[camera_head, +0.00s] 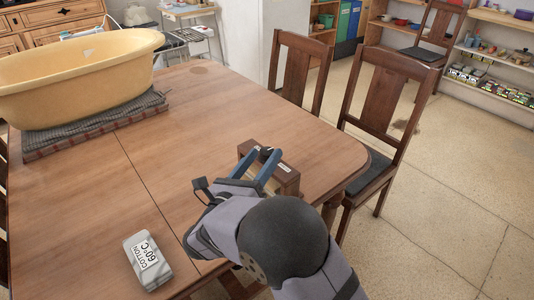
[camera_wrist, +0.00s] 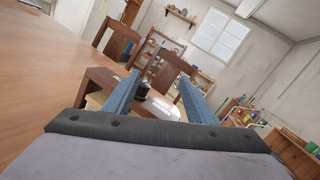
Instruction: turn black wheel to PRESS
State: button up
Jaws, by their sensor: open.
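A small dark wooden box (camera_head: 285,178) with a white label on top stands on the table near its front right edge. My gripper (camera_head: 263,157) is open over it, and its blue fingers hide part of the box. In the wrist view a black round knob (camera_wrist: 143,90), likely the black wheel, shows on the box (camera_wrist: 103,84), between my open fingers (camera_wrist: 158,77) and nearer the left one. Neither finger is clearly touching it. The wheel is hidden in the head view. The word PRESS and the wheel's setting cannot be read.
A white block marked COTTON 60°C (camera_head: 148,261) lies on the wooden table (camera_head: 190,120) at the front left. A yellow tub (camera_head: 80,75) sits on a grey mat (camera_head: 95,125) at the back left. Wooden chairs (camera_head: 385,105) stand along the right side. The table's middle is clear.

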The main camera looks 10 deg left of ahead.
aim_at(264, 158)
jog(key=f, duration=0.1)
jog(key=f+y, duration=0.1)
jog(key=f, duration=0.1)
jog(key=shift+s+a+m+y, duration=0.1)
jog(key=shift+a+m+y, duration=0.2)
jog(key=shift+y, duration=0.1)
jog(key=shift+a+f+m, duration=0.35)
jog(key=shift+f+m, duration=0.05)
jog(key=shift+m, duration=0.9)
jog(key=shift+p+x, duration=0.4)
jog(key=shift+x, duration=3.4)
jog(key=shift+a+f, duration=0.1)
jog(key=shift+f, duration=0.15)
jog(key=shift+c, duration=0.2)
jog(key=c, duration=1)
